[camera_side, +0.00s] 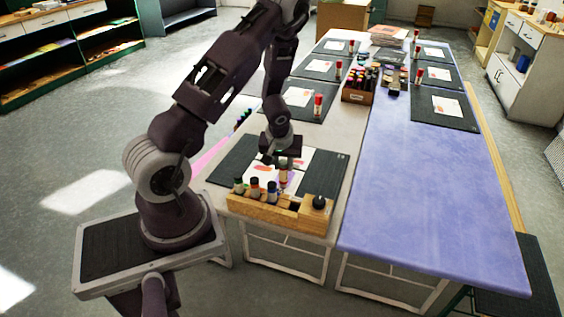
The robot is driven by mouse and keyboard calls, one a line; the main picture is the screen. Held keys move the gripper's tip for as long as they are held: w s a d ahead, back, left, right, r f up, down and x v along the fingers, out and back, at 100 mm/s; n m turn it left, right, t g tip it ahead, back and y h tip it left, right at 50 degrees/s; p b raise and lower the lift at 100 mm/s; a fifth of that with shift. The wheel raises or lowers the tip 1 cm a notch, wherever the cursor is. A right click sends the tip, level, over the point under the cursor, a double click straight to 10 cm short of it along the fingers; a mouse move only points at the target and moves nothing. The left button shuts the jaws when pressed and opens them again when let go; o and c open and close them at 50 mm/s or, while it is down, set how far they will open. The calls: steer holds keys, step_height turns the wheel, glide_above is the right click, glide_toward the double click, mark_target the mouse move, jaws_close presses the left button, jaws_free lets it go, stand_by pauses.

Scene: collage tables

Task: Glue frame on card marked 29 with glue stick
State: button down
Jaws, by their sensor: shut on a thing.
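My gripper (283,160) is above the near black mat (232,160), pointing down. It is shut on a slim upright stick (284,174), which seems to be the glue stick; its lower end is partly hidden behind the wooden holder. White cards (298,158) with orange and purple patches lie on the mat under and beside my gripper. The number 29 and a frame outline are too small to make out. I cannot tell whether the stick touches a card.
A wooden holder (262,209) with several dark-capped bottles and a black round item (319,202) stands at the near table edge. Farther mats carry cards and red glue sticks (318,105). A marker box (357,93) stands mid-table.

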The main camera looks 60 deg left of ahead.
steer(key=shift+w+d, duration=0.6)
steer(key=shift+w, duration=0.15)
steer(key=shift+w+a, duration=1.1)
steer(key=shift+a, duration=0.15)
steer(key=shift+w+a, duration=1.05)
steer(key=shift+a, duration=0.2)
step_height(320, 180, up, 7)
